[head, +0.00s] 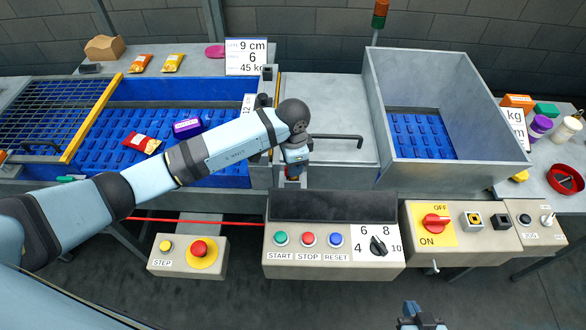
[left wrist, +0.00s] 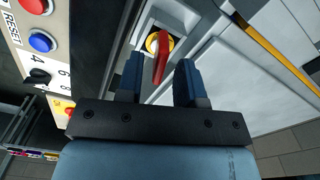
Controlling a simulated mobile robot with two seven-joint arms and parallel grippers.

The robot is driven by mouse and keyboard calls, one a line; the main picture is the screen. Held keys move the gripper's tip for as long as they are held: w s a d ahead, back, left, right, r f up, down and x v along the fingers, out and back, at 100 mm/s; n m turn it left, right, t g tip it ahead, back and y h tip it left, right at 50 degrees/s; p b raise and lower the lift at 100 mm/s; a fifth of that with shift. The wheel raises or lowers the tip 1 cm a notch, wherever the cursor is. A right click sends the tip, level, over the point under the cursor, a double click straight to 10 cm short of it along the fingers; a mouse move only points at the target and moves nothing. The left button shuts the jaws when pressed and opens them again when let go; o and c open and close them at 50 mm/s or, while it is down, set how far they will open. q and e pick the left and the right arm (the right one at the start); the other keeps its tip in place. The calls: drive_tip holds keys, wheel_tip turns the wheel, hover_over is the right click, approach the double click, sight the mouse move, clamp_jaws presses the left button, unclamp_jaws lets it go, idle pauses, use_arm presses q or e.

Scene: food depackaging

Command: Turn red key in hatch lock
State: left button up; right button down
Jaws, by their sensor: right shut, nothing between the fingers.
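The red key (left wrist: 161,58) sits in a round yellow lock (left wrist: 152,42) in the left wrist view, with its handle lying roughly along the picture's vertical. My left gripper (left wrist: 159,70) is open, with one dark blue finger on each side of the key handle. A gap shows between the handle and each finger. In the head view my left gripper (head: 293,170) points down at the front edge of the hatch panel, behind the control console, and mostly hides the lock. My right gripper (head: 421,318) is at the bottom edge, shut and empty, far from the key.
The grey hatch panel (head: 335,165) has a dark bar handle (head: 340,137). The button console (head: 334,262) stands in front of it, with a red rotary switch (head: 435,220) to the right. A metal bin (head: 455,85) stands behind right; a blue conveyor (head: 105,135) runs left.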

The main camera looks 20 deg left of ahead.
use_arm(q)
wheel_tip(320, 180, up, 3)
drive_tip(key=shift+r+p, duration=0.15)
drive_tip(key=shift+p, duration=0.9)
drive_tip(key=shift+r+p, duration=0.45)
drive_tip(key=shift+r, duration=0.7)
drive_tip(key=shift+f, duration=0.1)
